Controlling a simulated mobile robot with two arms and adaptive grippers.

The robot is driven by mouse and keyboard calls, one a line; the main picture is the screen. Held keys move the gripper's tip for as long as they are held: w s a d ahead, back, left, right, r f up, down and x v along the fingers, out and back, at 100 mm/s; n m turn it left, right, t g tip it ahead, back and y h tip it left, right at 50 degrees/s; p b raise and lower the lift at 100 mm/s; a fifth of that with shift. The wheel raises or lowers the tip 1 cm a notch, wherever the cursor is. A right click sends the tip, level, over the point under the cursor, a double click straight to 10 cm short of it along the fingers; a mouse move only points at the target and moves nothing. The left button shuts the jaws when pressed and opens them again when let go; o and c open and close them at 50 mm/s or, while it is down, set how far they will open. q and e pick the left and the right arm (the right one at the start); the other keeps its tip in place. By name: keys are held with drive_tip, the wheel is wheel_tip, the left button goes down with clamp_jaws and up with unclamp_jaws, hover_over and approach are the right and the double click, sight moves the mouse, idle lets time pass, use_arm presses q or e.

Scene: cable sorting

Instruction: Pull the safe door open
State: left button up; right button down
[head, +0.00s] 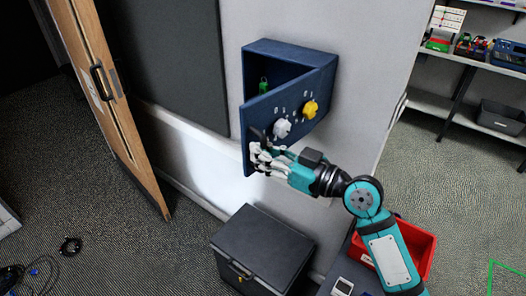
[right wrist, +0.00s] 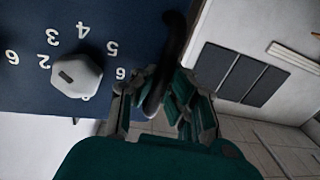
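The dark blue safe (head: 290,50) is fixed to the light wall, and its door (head: 320,95) stands partly open, its left edge swung out from the box. The door has a white knob (head: 282,128) and a yellow knob (head: 310,109); the white knob and numbers also show in the right wrist view (right wrist: 76,76). A green object (head: 263,86) shows inside the safe. My right gripper (head: 262,157) is at the door's lower left, its fingers closed around the black curved handle (right wrist: 174,45). The fingers partly hide the handle in the head view. My left gripper is out of view.
A dark lidded box (head: 262,245) stands on the floor below the safe. A red bin (head: 415,245) is behind my right arm. A wooden door (head: 100,90) stands at left, and shelves (head: 465,70) at right. Open carpet lies between the wooden door and the box.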

idle(0.3)
drive_tip(key=b+v, duration=0.1)
drive_tip(key=v, duration=0.2)
drive_tip(key=b+v, duration=0.2)
drive_tip(key=shift+d, duration=0.5)
drive_tip(key=shift+a, duration=0.1)
drive_tip(key=c, duration=1.3)
unclamp_jaws()
drive_tip(key=shift+c, duration=0.2)
drive_tip(key=v, duration=1.2)
